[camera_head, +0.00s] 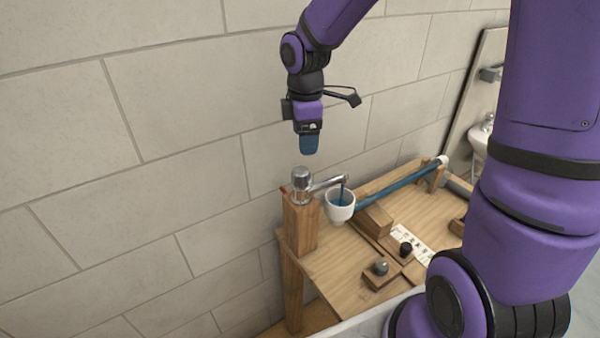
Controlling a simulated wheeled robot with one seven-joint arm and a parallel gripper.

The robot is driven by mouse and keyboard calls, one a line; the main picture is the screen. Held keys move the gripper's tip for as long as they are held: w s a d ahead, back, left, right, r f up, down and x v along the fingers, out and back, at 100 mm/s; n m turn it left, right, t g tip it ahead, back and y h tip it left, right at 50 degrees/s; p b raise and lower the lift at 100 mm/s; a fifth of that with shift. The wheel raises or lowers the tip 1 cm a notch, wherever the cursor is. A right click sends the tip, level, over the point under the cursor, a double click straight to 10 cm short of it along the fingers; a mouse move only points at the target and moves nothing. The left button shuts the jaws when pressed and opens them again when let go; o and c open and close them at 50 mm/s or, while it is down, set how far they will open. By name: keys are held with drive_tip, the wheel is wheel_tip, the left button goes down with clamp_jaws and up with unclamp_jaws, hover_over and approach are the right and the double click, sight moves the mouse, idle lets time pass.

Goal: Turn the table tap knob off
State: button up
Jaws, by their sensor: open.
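The tap has a round silver knob (301,179) on top of a wooden post (301,230) at the table's left end. Its silver spout (328,183) reaches right over a white cup (341,208). A thin dark blue stream runs from the spout into the cup, and blue shows inside it. My gripper (309,148) hangs above the knob, pointing down, with a gap between them. It is open and empty. Its blue fingers overlap in this view, so the gap between them is hidden.
The wooden table (340,270) carries a blue pipe (395,187) on wooden supports. A small block with a grey knob (381,267) and a black knob (406,249) sit nearer. A stone wall (150,200) stands close behind the tap. My arm hides the table's right part.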

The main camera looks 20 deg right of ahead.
sight(302, 170)
drive_tip(key=shift+w+a+f+n, duration=0.15)
drive_tip(key=shift+w+f+n, duration=0.15)
drive_tip(key=shift+f, duration=0.15)
wheel_tip(302, 170, down, 11)
drive_tip(key=shift+r, duration=0.15)
drive_tip(key=shift+c, duration=0.3)
drive_tip(key=c, duration=0.9)
drive_tip(key=shift+o, duration=0.2)
